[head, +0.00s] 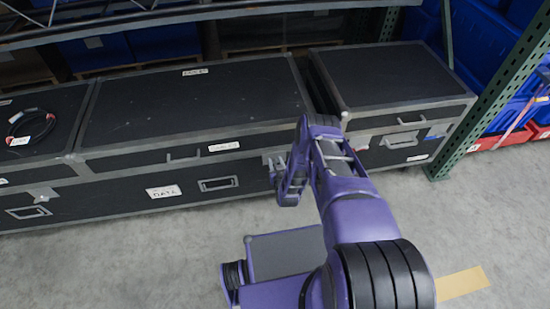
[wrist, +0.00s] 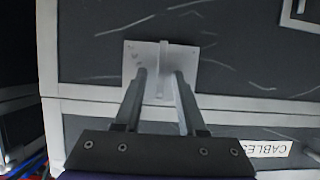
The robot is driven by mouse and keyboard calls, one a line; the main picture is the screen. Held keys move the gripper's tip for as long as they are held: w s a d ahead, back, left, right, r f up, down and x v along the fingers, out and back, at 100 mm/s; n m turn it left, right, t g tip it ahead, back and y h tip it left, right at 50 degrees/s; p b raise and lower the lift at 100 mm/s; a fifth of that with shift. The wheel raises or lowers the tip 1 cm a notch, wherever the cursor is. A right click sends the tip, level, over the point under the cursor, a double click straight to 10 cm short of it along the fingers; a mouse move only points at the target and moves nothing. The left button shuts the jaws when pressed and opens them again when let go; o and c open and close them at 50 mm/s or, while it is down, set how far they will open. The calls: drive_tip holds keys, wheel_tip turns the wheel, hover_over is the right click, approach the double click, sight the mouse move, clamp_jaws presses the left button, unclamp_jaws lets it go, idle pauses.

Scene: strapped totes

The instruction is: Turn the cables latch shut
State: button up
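The cables latch is a pale metal plate (wrist: 131,66) with a narrow raised tab (wrist: 163,62) on the front of a black case, beside the seam. The tab runs straight across the plate, at a right angle to the seam. My gripper (wrist: 160,74) is open, with one finger on each side of the tab; whether either finger touches it I cannot tell. A white CABLES label (wrist: 265,148) is on the lid side of the seam. In the head view my gripper (head: 277,168) is at the case front, right of the CABLES label (head: 224,146), and hides most of the latch.
The long black case (head: 190,105) stands between a smaller case (head: 395,75) on the right and another with a coiled cable (head: 30,127) on the left. A DATA label (head: 163,191) is on its front. A green rack post (head: 480,105) stands right. Grey floor in front is clear.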

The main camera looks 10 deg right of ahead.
drive_tip(key=shift+c, duration=0.2)
clamp_jaws()
drive_tip(key=shift+d, duration=0.1)
idle(0.4)
drive_tip(key=shift+d+f+m+t+y, duration=0.2)
drive_tip(key=shift+m+t+y, duration=0.15)
drive_tip(key=shift+m+y, duration=1.05)
drive_tip(key=shift+d+f+m+t+y, duration=0.25)
drive_tip(key=shift+m+y, duration=0.4)
drive_tip(key=shift+m, duration=1.5)
drive_tip(key=shift+d+f+m+t+y, duration=0.15)
drive_tip(key=shift+m+t+y, duration=0.25)
drive_tip(key=shift+m+y, duration=1)
drive_tip(key=shift+w+m+h, duration=0.1)
drive_tip(key=shift+m+h, duration=0.15)
drive_tip(key=shift+m, duration=0.3)
